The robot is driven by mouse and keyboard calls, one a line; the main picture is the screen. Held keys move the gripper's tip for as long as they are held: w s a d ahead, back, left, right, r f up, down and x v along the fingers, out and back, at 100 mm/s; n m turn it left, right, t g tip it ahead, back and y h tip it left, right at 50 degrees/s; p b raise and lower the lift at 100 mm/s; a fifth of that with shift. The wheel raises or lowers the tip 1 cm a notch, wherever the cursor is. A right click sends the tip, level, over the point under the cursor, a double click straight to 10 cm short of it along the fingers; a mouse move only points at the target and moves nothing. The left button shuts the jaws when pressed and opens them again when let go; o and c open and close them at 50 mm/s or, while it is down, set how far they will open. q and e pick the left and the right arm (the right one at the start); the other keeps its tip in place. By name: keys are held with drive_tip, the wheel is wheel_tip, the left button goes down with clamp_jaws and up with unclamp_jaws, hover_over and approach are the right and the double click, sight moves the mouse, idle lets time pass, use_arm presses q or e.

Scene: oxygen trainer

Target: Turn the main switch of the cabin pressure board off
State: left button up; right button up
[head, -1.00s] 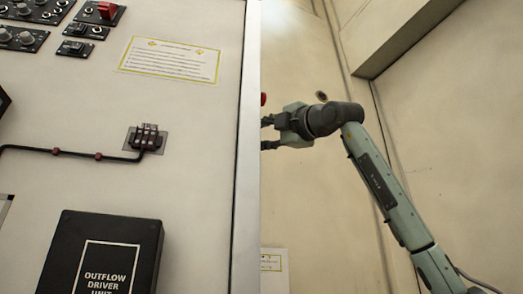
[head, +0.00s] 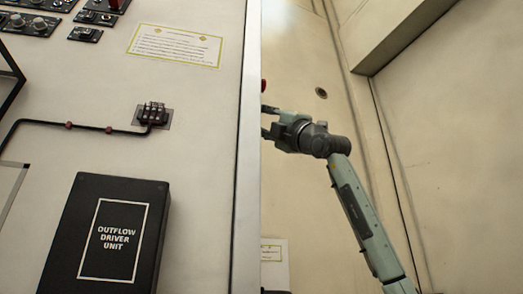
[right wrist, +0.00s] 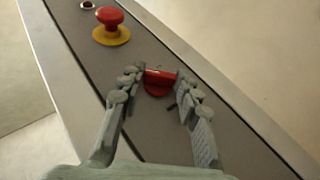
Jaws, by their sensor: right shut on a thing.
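A red rotary switch (right wrist: 158,90) sits on a grey sloping panel (right wrist: 190,129) in the right wrist view. My right gripper (right wrist: 164,78) has its fingers on either side of the red handle and is shut on it. In the head view, my right gripper (head: 272,122) shows at the edge of the board, with its fingertips partly hidden behind that edge. The switch is hidden there. My left gripper is not in view.
A red mushroom button (right wrist: 109,19) on a yellow ring stands close to the switch. The board's front carries a black outflow driver unit (head: 152,230), a connector with a cable (head: 153,115) and a notice (head: 175,46). Pale walls lie to the right.

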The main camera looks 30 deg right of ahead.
drive_tip(key=shift+a, duration=0.1)
drive_tip(key=o, duration=1.1)
drive_tip(key=v, duration=1.2)
